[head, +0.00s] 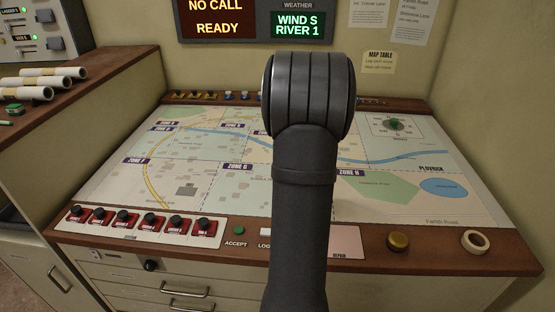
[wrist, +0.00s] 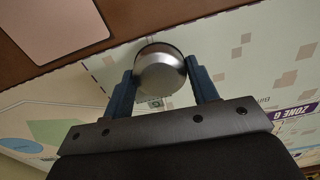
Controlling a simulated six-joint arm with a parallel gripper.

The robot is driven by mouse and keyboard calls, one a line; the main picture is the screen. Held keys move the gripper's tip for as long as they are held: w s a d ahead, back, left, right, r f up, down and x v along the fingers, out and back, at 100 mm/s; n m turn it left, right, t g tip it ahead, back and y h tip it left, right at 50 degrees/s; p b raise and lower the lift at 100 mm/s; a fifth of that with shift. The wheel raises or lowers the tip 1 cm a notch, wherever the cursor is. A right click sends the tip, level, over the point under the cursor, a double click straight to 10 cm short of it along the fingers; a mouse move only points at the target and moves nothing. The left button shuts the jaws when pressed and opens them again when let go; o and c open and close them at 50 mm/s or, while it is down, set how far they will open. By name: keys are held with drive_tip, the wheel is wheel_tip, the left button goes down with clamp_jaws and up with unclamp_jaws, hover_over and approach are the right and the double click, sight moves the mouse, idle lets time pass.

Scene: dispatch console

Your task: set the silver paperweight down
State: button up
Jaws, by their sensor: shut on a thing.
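The silver paperweight (wrist: 160,72) is a shiny rounded piece in the wrist view. My gripper (wrist: 160,68) is shut on it, with one blue finger on each side. It is over the pale map (wrist: 240,55), close to the wooden front rim (wrist: 20,65). I cannot tell whether its underside touches the map. In the head view my dark arm stands in front of the map table (head: 100,190) and hides the fingers and the paperweight.
On the front rim are several red-based knobs (head: 150,224), a green accept button (head: 239,230), a pink repair card (head: 347,241), a brass dome (head: 398,241) and a tape roll (head: 475,241). Rolled papers (head: 40,85) lie on the left shelf. Visible map areas are mostly clear.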

drive_tip(key=d+r+m, duration=0.3)
drive_tip(key=r+m, duration=0.2)
drive_tip(key=r, duration=0.3)
drive_tip(key=w+a+f, duration=0.1)
drive_tip(key=a+f, duration=0.1)
drive_tip(key=a, duration=0.1)
drive_tip(key=w+a+f, duration=0.2)
drive_tip(key=a, duration=0.1)
drive_tip(key=w+a+f, duration=0.2)
drive_tip(key=a+f, duration=0.1)
drive_tip(key=a, duration=0.1)
drive_tip(key=shift+w+f, duration=0.1)
drive_tip(key=shift+f, duration=1.95)
drive_tip(key=shift+f, duration=0.1)
drive_tip(key=o, duration=1.3)
drive_tip(key=shift+f, duration=0.1)
drive_tip(key=shift+o, duration=0.2)
wheel_tip(320, 180, up, 12)
drive_tip(key=shift+r, duration=0.2)
